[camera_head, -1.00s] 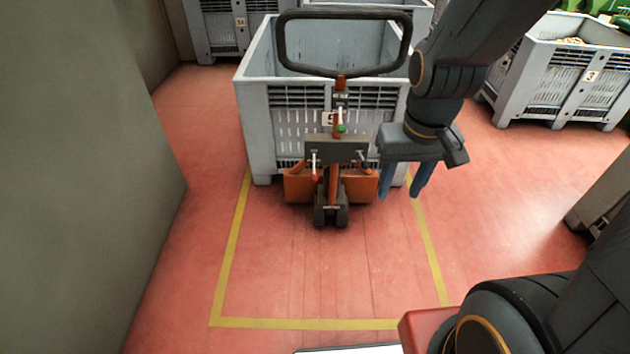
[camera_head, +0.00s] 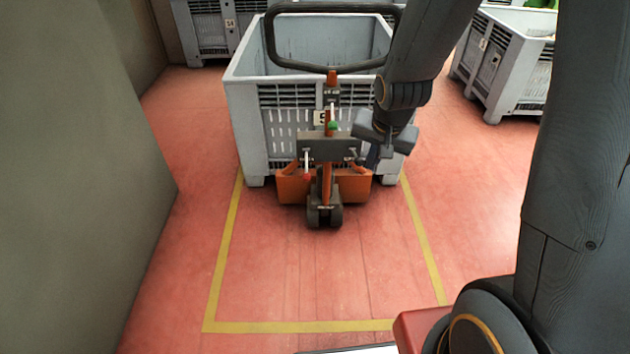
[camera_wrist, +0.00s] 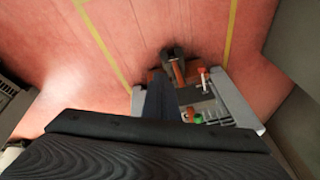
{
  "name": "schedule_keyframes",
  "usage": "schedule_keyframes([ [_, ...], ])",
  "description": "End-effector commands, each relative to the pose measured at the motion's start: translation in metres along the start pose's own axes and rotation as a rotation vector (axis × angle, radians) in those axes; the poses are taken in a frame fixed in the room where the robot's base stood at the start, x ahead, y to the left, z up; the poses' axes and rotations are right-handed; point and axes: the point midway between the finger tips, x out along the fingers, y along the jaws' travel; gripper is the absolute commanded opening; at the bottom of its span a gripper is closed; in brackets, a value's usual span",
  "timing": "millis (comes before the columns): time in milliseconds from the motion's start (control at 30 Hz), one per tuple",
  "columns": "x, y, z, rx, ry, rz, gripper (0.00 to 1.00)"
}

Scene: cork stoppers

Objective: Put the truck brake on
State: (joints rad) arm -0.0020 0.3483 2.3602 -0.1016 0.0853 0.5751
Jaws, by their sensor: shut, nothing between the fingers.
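The orange pallet truck (camera_head: 324,186) stands with its forks side at a grey crate. Its black loop handle (camera_head: 268,45) rises in front of the crate. I cannot tell which part is the brake. My gripper (camera_head: 373,163) is shut and empty, just right of the right lever; contact is unclear.
The grey crate (camera_head: 240,100) stands directly behind the truck. Yellow floor lines (camera_head: 300,327) frame clear red floor in front. A grey wall (camera_head: 70,180) is at the left. More crates stand at the back left (camera_head: 205,40) and back right (camera_head: 505,60).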

Motion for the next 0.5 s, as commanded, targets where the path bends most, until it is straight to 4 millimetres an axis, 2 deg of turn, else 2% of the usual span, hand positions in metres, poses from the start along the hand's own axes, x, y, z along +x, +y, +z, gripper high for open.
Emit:
schedule_keyframes([
  [33, 0.022, -0.005, -0.008, 0.051, 0.016, -0.013, 0.00],
  [300, 0.111, -0.038, -0.050, 0.354, 0.104, -0.131, 0.00],
  [500, 0.178, -0.061, -0.068, 0.578, 0.130, -0.246, 0.00],
])
